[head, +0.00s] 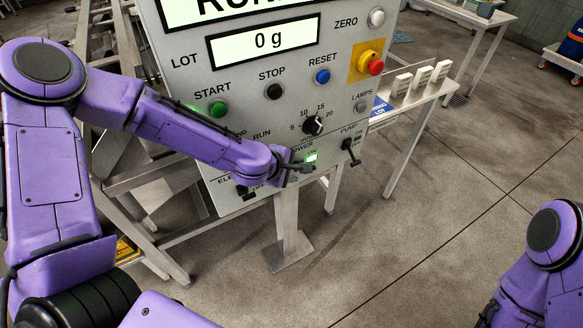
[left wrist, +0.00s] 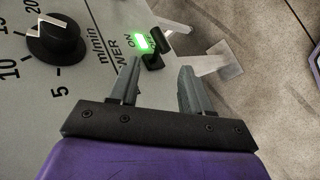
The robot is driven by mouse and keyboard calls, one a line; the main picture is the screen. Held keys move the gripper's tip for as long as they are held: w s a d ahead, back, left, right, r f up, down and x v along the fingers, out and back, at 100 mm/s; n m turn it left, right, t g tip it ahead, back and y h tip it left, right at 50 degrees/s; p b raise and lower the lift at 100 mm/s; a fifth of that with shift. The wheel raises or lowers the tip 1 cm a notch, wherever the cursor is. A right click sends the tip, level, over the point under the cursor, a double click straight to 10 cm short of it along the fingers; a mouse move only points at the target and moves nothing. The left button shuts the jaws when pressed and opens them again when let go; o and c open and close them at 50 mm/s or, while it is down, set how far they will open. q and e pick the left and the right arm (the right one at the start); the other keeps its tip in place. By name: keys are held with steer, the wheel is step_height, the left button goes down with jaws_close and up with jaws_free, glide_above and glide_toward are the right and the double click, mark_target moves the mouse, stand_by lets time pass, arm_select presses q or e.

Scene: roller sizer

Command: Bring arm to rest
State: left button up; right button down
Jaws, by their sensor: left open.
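My left arm (head: 170,125) reaches across the front of the grey control panel (head: 190,75) in the head view. My left gripper (head: 308,167) is at the panel's lower part, by the power switch. In the left wrist view its two fingers (left wrist: 155,85) are apart with nothing between them. The power switch (left wrist: 155,52) lies just beyond the fingertips, beside a lit green ON light (left wrist: 142,43). I cannot tell whether the fingers touch it. My right arm (head: 545,260) shows at the lower right; its gripper is out of the frame.
The panel carries a speed knob (head: 313,124), a pump switch (head: 350,150), a green start button (head: 218,109), a blue reset button (head: 322,76) and a red stop knob (head: 376,67). A side table (head: 425,100) holds white blocks (head: 421,77).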

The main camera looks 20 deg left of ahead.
arm_select(q)
steer(key=shift+v, duration=0.75)
steer(key=shift+f, duration=0.1)
steer(key=s+a+f+m+g+y, duration=0.3)
steer(key=s+a+f+m, duration=0.1)
steer(key=s+f, duration=1.05)
steer(key=s+a+f+m+g+y+b, duration=0.1)
steer(key=s+a+f+m+y, duration=0.2)
steer(key=s, duration=0.5)
steer(key=s+a+f+m+g+b, duration=0.1)
steer(key=s+a+f+m, duration=0.3)
steer(key=s+f, duration=0.3)
steer(key=f+b, duration=0.2)
steer(key=b, duration=0.1)
steer(key=f+b, duration=0.1)
steer(key=shift+s+d+f+b, duration=0.15)
steer(key=shift+d+f+b, duration=0.15)
steer(key=shift+f+b, duration=0.1)
